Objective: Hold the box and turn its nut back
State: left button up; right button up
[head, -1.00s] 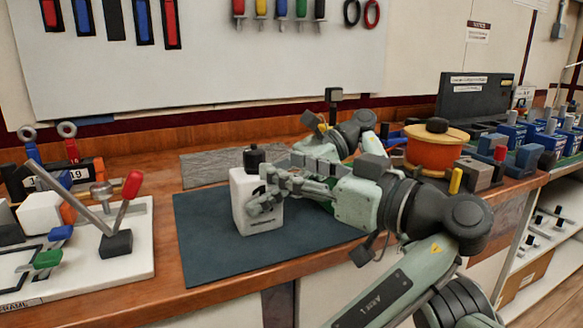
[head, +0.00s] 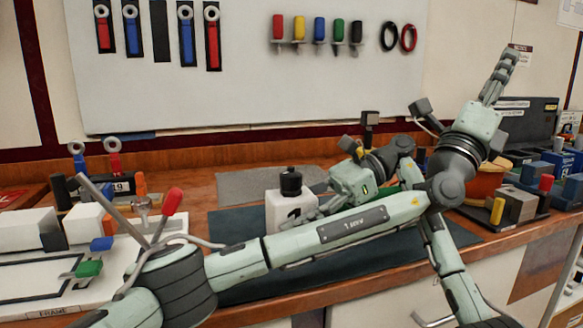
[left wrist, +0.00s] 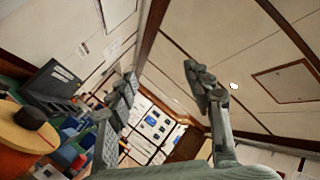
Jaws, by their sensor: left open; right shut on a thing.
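The white box (head: 282,213) stands upright on the dark mat (head: 240,226) in the head view. Its black nut (head: 290,182) sits on top. My right gripper (head: 312,211) is shut on the right side of the box, partly hidden behind my left arm. My left gripper (head: 504,70) is raised high to the right of the box, well apart from it, with its fingers pointing up. In the left wrist view its two fingers (left wrist: 160,78) are spread with nothing between them. The box is not in that view.
My left arm crosses in front of the box and mat. An orange spool (head: 484,182) stands at the right, near grey blocks (head: 515,205). A white board with a red-handled lever (head: 172,201) is at the left. Tools hang on the wall panel (head: 250,80).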

pick_arm(q)
jog(key=w+f+m+g+y, duration=0.3)
jog(key=w+f+m+g, duration=0.3)
jog(key=m+g, duration=0.6)
jog(key=w+a+f+m+y, duration=0.1)
jog(key=w+a+m+y, duration=0.2)
jog(key=a, duration=0.5)
jog(key=w+a+f+m+y, duration=0.1)
jog(key=w+a+y, duration=0.2)
jog(key=a+y, duration=0.3)
jog(key=n+g+y, duration=0.1)
jog(key=g+y, duration=0.3)
jog(key=y, duration=0.4)
send_near(291, 172)
jog(key=f, duration=0.9)
jog(key=shift+w+d+f, duration=0.1)
jog(key=shift+w+f, duration=0.05)
jog(key=shift+w, duration=0.1)
